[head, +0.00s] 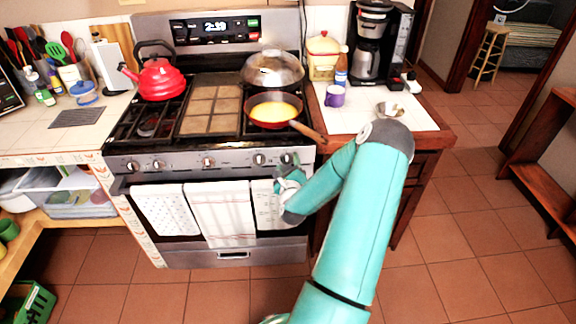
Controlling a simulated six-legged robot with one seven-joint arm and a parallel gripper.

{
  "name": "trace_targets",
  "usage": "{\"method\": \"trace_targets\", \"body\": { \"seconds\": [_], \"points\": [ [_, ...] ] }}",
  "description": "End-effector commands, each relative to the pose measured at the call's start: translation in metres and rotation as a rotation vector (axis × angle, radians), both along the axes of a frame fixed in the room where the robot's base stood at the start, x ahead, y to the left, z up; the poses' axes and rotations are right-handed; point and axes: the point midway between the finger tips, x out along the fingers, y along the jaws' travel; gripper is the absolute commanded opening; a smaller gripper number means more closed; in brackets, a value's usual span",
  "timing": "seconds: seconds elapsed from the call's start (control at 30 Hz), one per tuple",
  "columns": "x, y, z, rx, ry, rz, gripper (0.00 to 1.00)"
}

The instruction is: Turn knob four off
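The stove's front panel carries a row of several silver knobs. Counting from the left, knob four (259,159) is right of the middle knob (208,162), and the rightmost knob (287,158) is beside it. My turquoise arm reaches in from the bottom right. My gripper (288,178) is in front of the stove, just below the rightmost knob and below and right of knob four. Its fingers are small and partly hidden by my wrist, so I cannot tell whether they are open or shut, or whether they touch a knob.
A red pan (270,124) with yellow contents sits on the right burner, its wooden handle (308,131) projecting past the stove's front. A red kettle (158,80) stands at the left back. Towels (220,212) hang on the oven door. The tiled floor (470,240) to the right is clear.

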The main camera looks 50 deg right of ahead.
Motion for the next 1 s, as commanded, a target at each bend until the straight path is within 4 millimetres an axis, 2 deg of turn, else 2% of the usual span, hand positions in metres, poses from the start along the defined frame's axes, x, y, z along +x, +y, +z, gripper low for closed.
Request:
{"method": "trace_targets", "body": {
  "seconds": [0.23,0.37,0.8,1.0],
  "points": [
    [-0.001,0.0,0.0,-0.001,0.001,-0.001,0.63],
    [-0.008,0.007,0.0,-0.001,0.001,-0.001,0.63],
    [-0.068,0.075,0.0,0.001,0.003,-0.001,0.63],
    [-0.087,0.098,0.0,0.001,0.0,-0.001,0.63]
  ]
}}
